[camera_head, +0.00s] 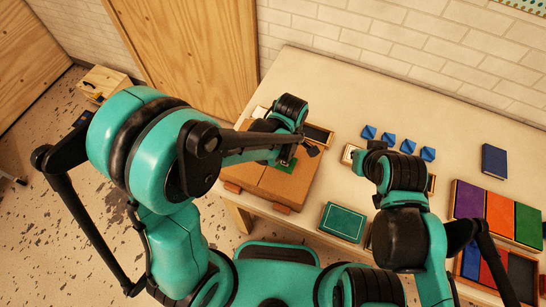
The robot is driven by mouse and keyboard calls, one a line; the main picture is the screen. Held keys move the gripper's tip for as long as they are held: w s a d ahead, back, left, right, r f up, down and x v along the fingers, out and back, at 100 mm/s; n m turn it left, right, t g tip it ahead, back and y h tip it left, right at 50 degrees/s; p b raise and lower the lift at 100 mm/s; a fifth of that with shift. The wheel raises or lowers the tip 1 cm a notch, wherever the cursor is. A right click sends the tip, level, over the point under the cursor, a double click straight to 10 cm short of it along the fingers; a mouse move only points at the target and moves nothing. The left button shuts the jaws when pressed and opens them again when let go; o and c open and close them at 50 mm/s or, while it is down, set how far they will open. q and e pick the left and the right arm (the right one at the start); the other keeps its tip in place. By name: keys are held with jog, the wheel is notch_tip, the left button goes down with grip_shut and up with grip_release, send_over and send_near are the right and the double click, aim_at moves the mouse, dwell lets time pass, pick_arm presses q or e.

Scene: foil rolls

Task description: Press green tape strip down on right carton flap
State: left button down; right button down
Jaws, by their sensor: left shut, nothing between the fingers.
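A brown carton (284,187) stands at the table's left front, its top flaps folded flat. A small green strip (287,163) lies on its top, partly hidden behind my left arm. My left gripper (311,150) is shut and empty, over the right part of the carton close to the green strip. I cannot tell whether it touches the flap. My right arm reaches in to the right of the carton. Its gripper (358,157) is small and mostly hidden by its own wrist, so its fingers cannot be read.
A dark tray (318,134) lies behind the carton. Several blue blocks (388,139) stand at the back. A green box (343,222) is at the front, a dark blue book (494,160) and coloured trays (500,211) at the right. The table's back middle is clear.

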dwell(0.3)
pick_arm(q)
notch_tip(320, 180, up, 8)
jog(key=p, duration=0.5)
jog(key=shift+p, duration=0.4)
dwell(0.3)
jog(key=s+a+f+m+t+b, duration=0.1)
jog(key=a+m+t+b, duration=0.1)
jog(key=a+m+b, duration=0.2)
jog(key=s+a+f+m+t+b, duration=0.1)
jog(key=s+a+m+t+b, duration=0.1)
jog(key=a+m+b, duration=0.3)
jog(key=s+a+f+m+t+b, duration=0.2)
jog(key=a+m+t+b, duration=0.1)
jog(key=a+b, duration=0.5)
jog(key=shift+a+m, duration=0.25)
jog(key=shift+m, duration=0.65)
jog(key=shift+s+a+m, duration=0.1)
jog(key=shift+a+m, duration=0.05)
jog(key=shift+m, duration=0.15)
